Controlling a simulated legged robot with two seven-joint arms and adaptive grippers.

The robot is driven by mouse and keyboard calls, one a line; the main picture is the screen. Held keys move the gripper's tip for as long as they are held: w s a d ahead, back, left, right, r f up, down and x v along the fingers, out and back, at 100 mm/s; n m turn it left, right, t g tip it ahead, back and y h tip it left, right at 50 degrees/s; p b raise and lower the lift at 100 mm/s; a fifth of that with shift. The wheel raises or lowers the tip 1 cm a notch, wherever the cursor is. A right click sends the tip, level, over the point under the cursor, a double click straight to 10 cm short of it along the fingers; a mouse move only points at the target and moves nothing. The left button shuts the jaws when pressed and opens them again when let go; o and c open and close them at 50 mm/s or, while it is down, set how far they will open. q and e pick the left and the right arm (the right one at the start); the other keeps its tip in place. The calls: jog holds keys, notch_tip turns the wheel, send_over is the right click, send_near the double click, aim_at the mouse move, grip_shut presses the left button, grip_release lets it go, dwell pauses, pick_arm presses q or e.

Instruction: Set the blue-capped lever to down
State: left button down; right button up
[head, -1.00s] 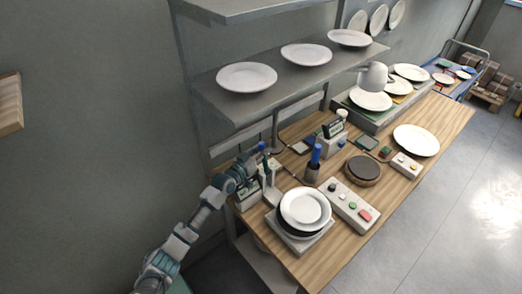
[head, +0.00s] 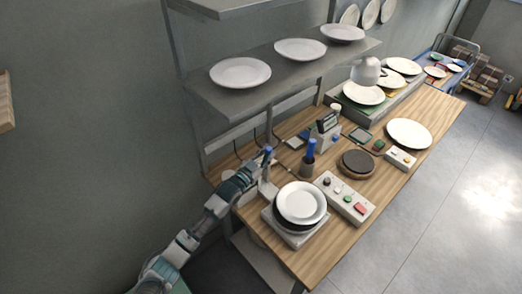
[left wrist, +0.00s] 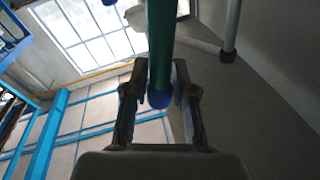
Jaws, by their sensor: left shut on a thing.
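The blue cap (head: 267,149) of the lever shows just past the tip of my left gripper (head: 260,161) in the head view, at the near left end of the wooden table. In the left wrist view the lever is a green rod (left wrist: 160,50) with a rounded blue end (left wrist: 160,98). That end sits between the two fingers of my left gripper (left wrist: 159,92), which is shut on it. My gripper and arm hide most of the lever and its base in the head view, so its exact tilt cannot be told. My right gripper is out of view.
Stacked plates (head: 301,202) stand close right of my left gripper. A shelf (head: 285,75) with plates hangs above.

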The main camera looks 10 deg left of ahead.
pick_arm(q)
jog(key=shift+s+d+f+m, duration=0.1)
jog(key=shift+s+d+m, duration=0.3)
jog(key=shift+d+m, duration=0.3)
jog(key=c, duration=1)
grip_release()
jog(key=shift+f, duration=0.1)
jog(key=shift+c, duration=0.2)
jog(key=shift+o, duration=0.7)
jog(key=shift+w+d+f, duration=0.1)
jog(key=shift+w+d, duration=0.15)
jog(key=v, duration=1.2)
jog(key=shift+w+f, duration=0.1)
